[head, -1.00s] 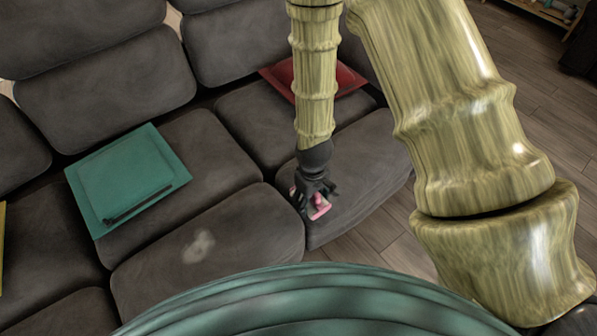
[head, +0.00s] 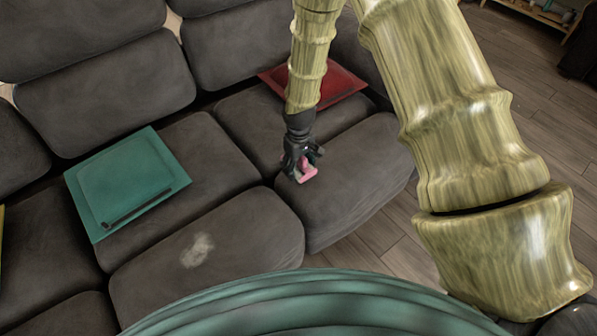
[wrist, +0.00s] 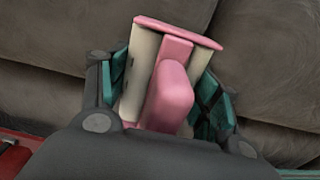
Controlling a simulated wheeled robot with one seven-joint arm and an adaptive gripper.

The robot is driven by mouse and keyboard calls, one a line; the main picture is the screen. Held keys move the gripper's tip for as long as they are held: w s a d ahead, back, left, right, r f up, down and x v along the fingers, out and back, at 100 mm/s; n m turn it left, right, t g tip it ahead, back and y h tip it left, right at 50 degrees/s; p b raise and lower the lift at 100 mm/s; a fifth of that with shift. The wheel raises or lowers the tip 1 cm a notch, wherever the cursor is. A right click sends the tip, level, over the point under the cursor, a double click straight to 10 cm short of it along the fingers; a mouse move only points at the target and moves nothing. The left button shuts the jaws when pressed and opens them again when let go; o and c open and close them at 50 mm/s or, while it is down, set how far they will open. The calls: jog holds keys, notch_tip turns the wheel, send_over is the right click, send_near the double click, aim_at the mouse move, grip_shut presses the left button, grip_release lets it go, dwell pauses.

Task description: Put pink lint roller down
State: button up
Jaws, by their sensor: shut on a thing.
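The pink lint roller (head: 308,174) is between the fingers of my gripper (head: 301,168), over the right-hand seat of the grey sofa (head: 356,177). In the wrist view the pink and cream lint roller (wrist: 172,92) fills the space between the teal-padded fingers of my gripper (wrist: 165,95), which is shut on it. Sofa fabric shows behind it. I cannot tell whether the roller touches the cushion. In the head view, my gripper hides part of the roller.
The seat around my gripper is mostly bare. Wooden floor (head: 390,225) lies to the right.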

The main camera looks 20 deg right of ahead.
aim_at(299, 171)
jog(key=shift+f, duration=1.6)
jog(key=shift+f, duration=0.2)
jog(key=o, duration=1.3)
jog(key=shift+f, duration=0.1)
jog(key=shift+o, duration=0.2)
notch_tip(299, 171, up, 13)
jog(key=shift+f+p, duration=0.2)
jog(key=shift+p, duration=0.2)
